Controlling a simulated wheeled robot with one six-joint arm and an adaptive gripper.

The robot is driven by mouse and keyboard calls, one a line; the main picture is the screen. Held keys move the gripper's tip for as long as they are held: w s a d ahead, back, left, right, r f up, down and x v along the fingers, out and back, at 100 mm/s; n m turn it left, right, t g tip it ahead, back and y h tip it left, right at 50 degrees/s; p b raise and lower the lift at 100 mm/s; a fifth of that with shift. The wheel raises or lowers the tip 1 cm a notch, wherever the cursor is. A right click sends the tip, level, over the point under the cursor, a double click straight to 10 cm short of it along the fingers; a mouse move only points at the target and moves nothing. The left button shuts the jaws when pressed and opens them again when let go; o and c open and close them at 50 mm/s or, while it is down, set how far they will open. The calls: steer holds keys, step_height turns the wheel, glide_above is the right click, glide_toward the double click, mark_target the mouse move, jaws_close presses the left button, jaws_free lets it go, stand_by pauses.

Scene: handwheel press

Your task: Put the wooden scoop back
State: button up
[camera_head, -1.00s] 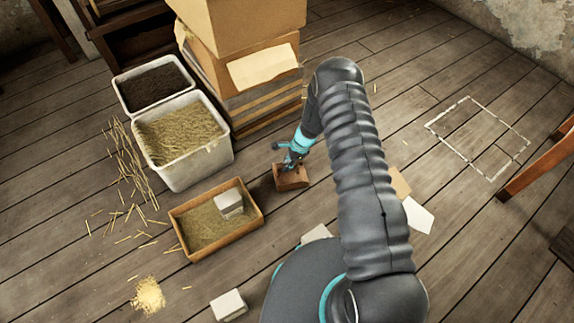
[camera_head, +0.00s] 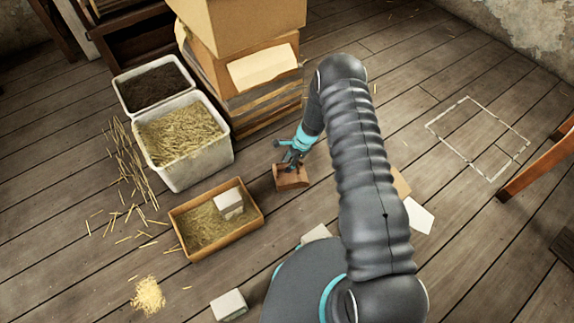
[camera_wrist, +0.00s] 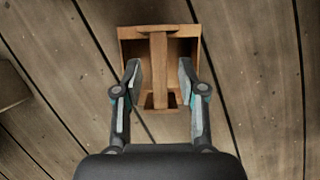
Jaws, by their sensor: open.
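The wooden scoop (camera_head: 292,180) is a small brown, box-like thing on the plank floor, right of the straw tubs. In the wrist view the scoop (camera_wrist: 185,52) shows its open hollow and a straight handle (camera_wrist: 158,60) down its middle. My gripper (camera_head: 293,160) is just above the scoop in the head view. In the wrist view my gripper (camera_wrist: 160,88) is open, with one finger on each side of the handle and a visible gap on both sides.
A white straw tub (camera_head: 185,170), a dark-filled tub (camera_head: 153,87) and stacked boxes (camera_head: 240,60) stand left and behind. A shallow wooden tray (camera_head: 180,240) holds a pale block (camera_head: 228,204). A white outline (camera_head: 437,128) marks clear floor at right.

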steer(key=s+d+r+n+t+h, duration=0.1)
steer(key=s+d+r+n, duration=0.15)
steer(key=r, duration=1.15)
steer(key=s+d+r+n+t, duration=0.1)
steer(key=s+d+r+n, duration=0.15)
steer(key=r, duration=1.15)
steer(key=s+d+r+n+h, duration=0.1)
steer(key=s+d+r+n, duration=0.15)
steer(key=r, duration=1.15)
steer(key=s+d+r+n+t, duration=0.2)
steer(key=s+d+r+n, duration=0.15)
steer(key=s+r, duration=0.7)
steer(key=s+d+r+n+t+h, duration=0.1)
steer(key=s+r+n, duration=0.1)
steer(key=s, duration=0.5)
steer(key=s+d+r+n+t+h, duration=0.1)
steer(key=s+d+r+n, duration=0.1)
steer(key=s, duration=0.6)
steer(key=shift+n+h, duration=0.3)
steer(key=shift+n, duration=0.1)
